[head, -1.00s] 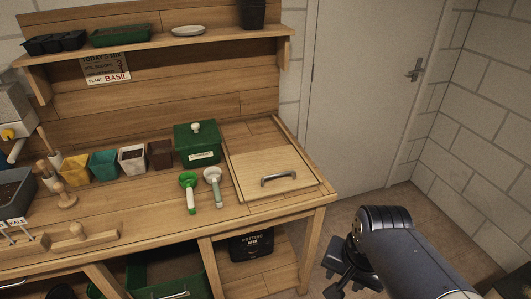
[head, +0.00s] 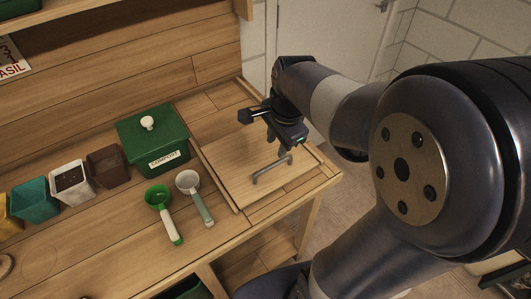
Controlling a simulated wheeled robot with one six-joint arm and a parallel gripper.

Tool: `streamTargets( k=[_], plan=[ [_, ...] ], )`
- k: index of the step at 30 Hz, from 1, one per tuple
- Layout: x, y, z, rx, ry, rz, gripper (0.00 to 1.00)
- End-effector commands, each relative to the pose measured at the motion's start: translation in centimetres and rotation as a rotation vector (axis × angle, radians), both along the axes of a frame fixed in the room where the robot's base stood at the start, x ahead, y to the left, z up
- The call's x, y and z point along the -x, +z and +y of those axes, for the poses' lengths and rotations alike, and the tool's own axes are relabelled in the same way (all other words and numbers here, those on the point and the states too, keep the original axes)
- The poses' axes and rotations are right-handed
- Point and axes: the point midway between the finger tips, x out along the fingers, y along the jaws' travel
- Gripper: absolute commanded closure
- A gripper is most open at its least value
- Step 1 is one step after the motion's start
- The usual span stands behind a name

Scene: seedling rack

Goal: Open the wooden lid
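The wooden lid (head: 232,165) is a pale square panel lying flat and shut in the right end of the bench top. Its grey bar handle (head: 272,170) stands near the lid's front right edge. My gripper (head: 270,130) is above the back right part of the lid, behind the handle and apart from it. Its fingers look spread, with nothing between them. My arm reaches in from the right and covers the area behind the lid's right corner.
A green compost box (head: 152,138) stands just left of the lid. A green scoop (head: 163,212) and a white scoop (head: 194,197) lie on the bench by the lid's left side. Several small pots, including a brown one (head: 108,166), stand farther left.

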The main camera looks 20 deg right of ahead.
Motion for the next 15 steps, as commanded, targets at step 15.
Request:
streamTargets(
  k=[15],
  plan=[
    [-1.5,-8.6,0.5,0.001,0.004,0.004,0.68]
  ],
)
